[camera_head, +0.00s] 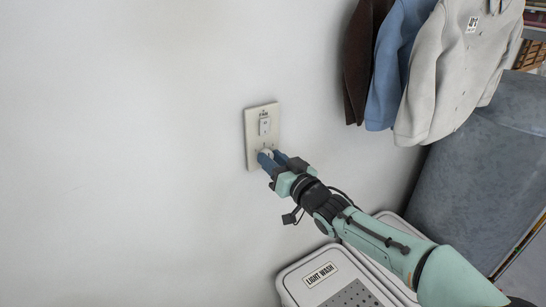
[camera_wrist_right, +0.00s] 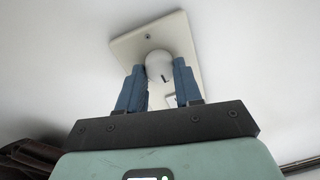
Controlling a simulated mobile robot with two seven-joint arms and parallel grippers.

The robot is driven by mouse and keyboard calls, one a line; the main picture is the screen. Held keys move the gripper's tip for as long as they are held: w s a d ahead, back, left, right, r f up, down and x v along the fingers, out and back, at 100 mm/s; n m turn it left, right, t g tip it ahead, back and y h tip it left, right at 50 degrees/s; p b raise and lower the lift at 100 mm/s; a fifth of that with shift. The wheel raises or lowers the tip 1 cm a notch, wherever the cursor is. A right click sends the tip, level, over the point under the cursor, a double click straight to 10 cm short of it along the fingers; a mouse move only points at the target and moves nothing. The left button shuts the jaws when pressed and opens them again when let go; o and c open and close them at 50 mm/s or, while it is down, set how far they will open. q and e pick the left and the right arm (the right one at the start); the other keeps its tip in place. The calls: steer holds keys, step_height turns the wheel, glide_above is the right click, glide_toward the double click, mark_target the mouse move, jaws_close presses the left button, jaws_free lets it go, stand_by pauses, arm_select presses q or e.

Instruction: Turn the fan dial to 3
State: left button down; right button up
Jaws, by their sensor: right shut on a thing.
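The round white fan dial (camera_head: 267,152) sits low on the plate, mostly hidden by my fingers. My right gripper (camera_head: 269,158) is shut on the dial, a blue finger on either side. In the right wrist view the dial (camera_wrist_right: 159,65) shows between the two fingertips (camera_wrist_right: 160,72), with a small dark mark on it. The dial's number markings are too small or hidden to read. My left gripper is not in view.
Brown, blue and pale grey shirts (camera_head: 437,75) hang on the wall at the upper right. A bin labelled "LIGHT WASH" (camera_head: 319,274) stands below my right arm. A blue-grey surface (camera_head: 487,190) fills the right side. The wall left of the plate is bare.

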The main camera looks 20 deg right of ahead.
steer(key=m+h, duration=0.1)
steer(key=m, duration=1)
steer(key=shift+f+b, duration=0.15)
steer(key=shift+b, duration=0.2)
stand_by(0.3)
steer(key=o, duration=1)
steer(key=shift+o, duration=0.2)
steer(key=shift+s, duration=0.1)
steer(key=s+d+b, duration=0.1)
steer(key=s+b, duration=0.1)
steer(key=s, duration=1.1)
steer(key=shift+d+f, duration=0.35)
steer(key=shift+f, duration=0.1)
